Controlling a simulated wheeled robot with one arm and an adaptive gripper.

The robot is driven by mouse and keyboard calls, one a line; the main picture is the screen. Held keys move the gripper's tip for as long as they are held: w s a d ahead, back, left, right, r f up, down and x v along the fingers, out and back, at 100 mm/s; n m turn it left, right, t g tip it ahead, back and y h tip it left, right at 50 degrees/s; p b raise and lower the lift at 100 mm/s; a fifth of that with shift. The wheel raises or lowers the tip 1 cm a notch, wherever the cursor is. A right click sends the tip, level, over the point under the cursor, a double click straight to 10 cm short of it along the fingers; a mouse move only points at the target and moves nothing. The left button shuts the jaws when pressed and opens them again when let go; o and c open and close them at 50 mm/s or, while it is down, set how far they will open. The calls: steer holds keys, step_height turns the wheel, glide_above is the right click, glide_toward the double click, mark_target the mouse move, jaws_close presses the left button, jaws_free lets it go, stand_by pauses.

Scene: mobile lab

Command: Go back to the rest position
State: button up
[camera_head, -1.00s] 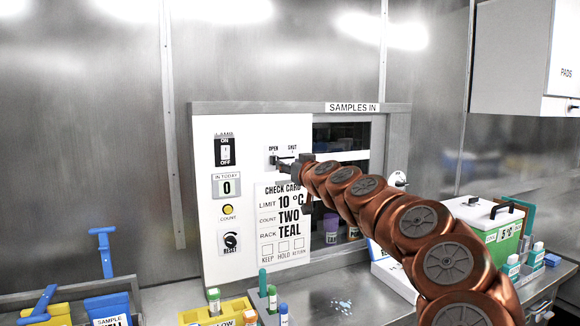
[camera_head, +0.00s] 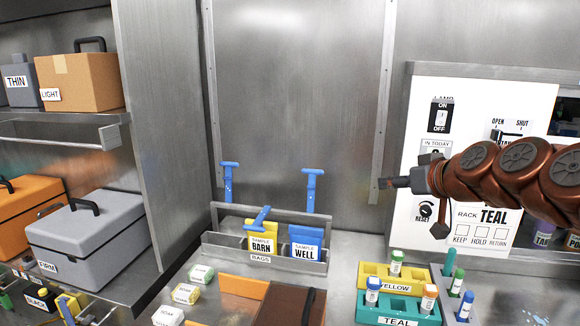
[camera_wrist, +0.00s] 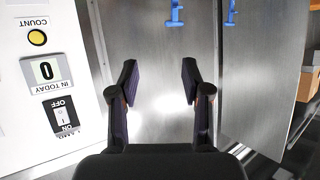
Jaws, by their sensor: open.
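My gripper (camera_head: 388,183) is at the end of my copper-coloured arm, which reaches in from the right in the head view. It points left, in front of the bare steel wall and beside the white control panel (camera_head: 480,100). In the wrist view my gripper (camera_wrist: 160,85) has its two dark fingers spread apart with nothing between them. The arm covers part of the panel and its check card (camera_head: 475,240). A slider (camera_head: 510,134) marked OPEN and SHUT shows on the panel above the arm.
A bag rack (camera_head: 265,268) holds yellow and blue sample bags. Yellow (camera_head: 372,270) and teal (camera_head: 372,310) racks with tubes stand on the counter below the arm. Shelves with a grey case (camera_head: 85,240) and a cardboard box (camera_head: 80,82) are at left.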

steer(key=s+a+f+g+p, duration=0.1)
steer(key=s+a+f+g, duration=0.2)
steer(key=s+a+f, duration=0.3)
steer(key=s+a+f+g+p, duration=0.1)
steer(key=s+a+f+g, duration=0.25)
steer(key=s+f, duration=0.4)
steer(key=s+d+f+m+g+h, duration=0.1)
steer(key=s+f+g, duration=0.1)
steer(key=s, duration=0.6)
steer(key=s+d+f+m+g+h+p, duration=0.1)
steer(key=s+d+f+g, duration=0.1)
steer(key=s, duration=0.7)
steer(key=s+d+f+m+g+h, duration=0.1)
steer(key=s+f+g+h, duration=0.1)
steer(key=s, duration=0.7)
step_height(320, 180, down, 2)
steer(key=shift+d+f+g, duration=0.2)
steer(key=shift+d+g, duration=0.1)
steer(key=shift+g, duration=0.45)
